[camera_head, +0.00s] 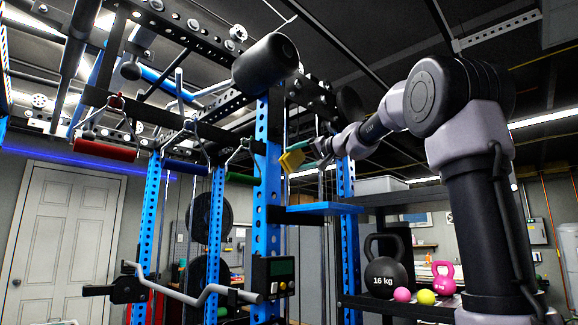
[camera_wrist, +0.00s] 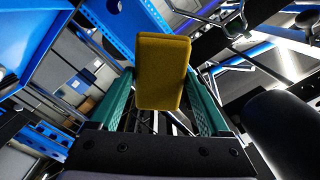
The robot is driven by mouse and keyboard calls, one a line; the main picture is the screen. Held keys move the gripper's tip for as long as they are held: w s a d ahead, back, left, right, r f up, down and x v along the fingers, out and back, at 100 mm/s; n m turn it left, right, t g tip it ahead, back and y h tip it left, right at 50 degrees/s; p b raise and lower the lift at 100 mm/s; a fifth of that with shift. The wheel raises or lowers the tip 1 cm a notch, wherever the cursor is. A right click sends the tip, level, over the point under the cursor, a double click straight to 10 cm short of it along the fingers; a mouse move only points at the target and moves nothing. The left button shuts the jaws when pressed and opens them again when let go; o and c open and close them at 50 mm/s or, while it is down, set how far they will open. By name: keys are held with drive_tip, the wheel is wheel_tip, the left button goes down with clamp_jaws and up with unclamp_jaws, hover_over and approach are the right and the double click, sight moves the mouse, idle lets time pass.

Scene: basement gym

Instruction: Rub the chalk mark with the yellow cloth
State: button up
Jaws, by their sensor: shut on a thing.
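The yellow cloth (camera_head: 291,160) is a thick folded block held at the end of my arm in the head view. It also fills the upper middle of the wrist view (camera_wrist: 162,72). My gripper (camera_head: 305,151) is shut on it, with one green finger on each side of the cloth in the wrist view (camera_wrist: 165,100). The cloth is in the air, close to a blue rack upright and above a blue shelf (camera_head: 315,208). I cannot make out the chalk mark in either view.
The blue rack upright (camera_head: 268,190) stands just left of the gripper. A black padded roller (camera_head: 265,63) juts out above. A dark shelf at the right bears a 16 kg kettlebell (camera_head: 385,275), a pink kettlebell (camera_head: 443,279) and small balls. A white door (camera_head: 65,240) is far left.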

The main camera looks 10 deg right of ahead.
drive_tip(key=w+r, duration=0.3)
drive_tip(key=w, duration=0.4)
drive_tip(key=shift+w+a, duration=0.15)
idle(0.3)
drive_tip(key=shift+w+a, duration=0.35)
drive_tip(key=shift+w, duration=0.15)
idle(0.7)
drive_tip(key=shift+s+a, duration=1.1)
drive_tip(key=shift+a, duration=0.25)
drive_tip(key=shift+s+a, duration=0.45)
drive_tip(key=shift+a, duration=0.3)
drive_tip(key=shift+s+a, duration=0.45)
drive_tip(key=shift+a, duration=0.3)
drive_tip(key=shift+w+d, duration=0.1)
drive_tip(key=shift+d, duration=0.05)
